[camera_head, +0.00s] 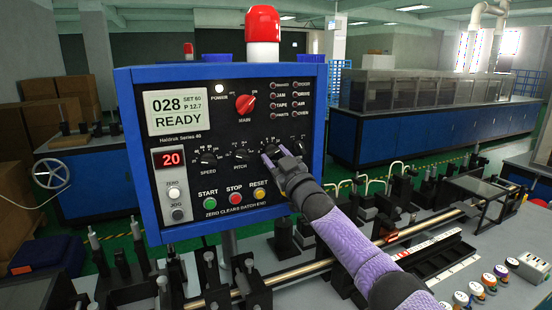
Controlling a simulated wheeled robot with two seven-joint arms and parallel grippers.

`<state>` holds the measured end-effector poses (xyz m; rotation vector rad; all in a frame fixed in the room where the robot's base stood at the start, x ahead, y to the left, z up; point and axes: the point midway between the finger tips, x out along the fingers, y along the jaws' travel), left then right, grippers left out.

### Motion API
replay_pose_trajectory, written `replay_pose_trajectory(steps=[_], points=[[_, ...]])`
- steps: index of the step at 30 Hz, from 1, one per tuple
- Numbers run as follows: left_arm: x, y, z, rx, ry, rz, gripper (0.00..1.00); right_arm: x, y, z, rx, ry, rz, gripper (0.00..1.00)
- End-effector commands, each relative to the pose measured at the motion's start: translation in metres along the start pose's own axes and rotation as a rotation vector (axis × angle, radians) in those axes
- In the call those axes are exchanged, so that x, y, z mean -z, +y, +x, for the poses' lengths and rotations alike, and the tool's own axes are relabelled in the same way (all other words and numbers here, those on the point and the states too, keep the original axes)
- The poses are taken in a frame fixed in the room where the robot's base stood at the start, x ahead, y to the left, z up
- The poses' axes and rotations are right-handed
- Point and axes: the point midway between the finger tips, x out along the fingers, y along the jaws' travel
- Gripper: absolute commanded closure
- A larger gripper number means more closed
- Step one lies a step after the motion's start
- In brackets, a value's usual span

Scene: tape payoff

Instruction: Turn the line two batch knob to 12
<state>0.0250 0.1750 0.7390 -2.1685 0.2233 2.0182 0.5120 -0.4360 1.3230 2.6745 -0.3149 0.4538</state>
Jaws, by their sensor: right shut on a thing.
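The blue-framed control panel (222,115) stands upright at centre left. Its lower row has a SPEED knob (208,160), a PITCH knob (241,156), and a third small black knob (268,157) to the right of PITCH. My right gripper (276,155) reaches up from the lower right and is shut on this third knob. The gripper and wrist cover most of the knob and its label, so its name and setting cannot be read. The panel's screen (177,112) reads 028, SET 60, P 12.7, READY. My left gripper is out of view.
A red MAIN knob (245,104) sits above. START (210,203), STOP (235,198) and RESET (259,194) buttons lie below left of my wrist. A red display (171,159) reads 20. A metal rod (300,271) and black fixtures run across the bench below.

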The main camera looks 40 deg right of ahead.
Motion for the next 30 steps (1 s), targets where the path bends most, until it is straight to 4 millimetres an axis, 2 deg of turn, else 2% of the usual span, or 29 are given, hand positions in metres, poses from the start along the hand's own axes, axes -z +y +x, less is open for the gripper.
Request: replay_pose_trajectory(steps=[15, 30], points=[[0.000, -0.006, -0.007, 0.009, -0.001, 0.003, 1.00, 0.001, 0.003, 0.000, 0.126, -0.002, -0.303, 1.00], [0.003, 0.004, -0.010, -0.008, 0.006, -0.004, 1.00, 0.000, 0.003, 0.000, 0.163, -0.002, -0.393, 1.00]])
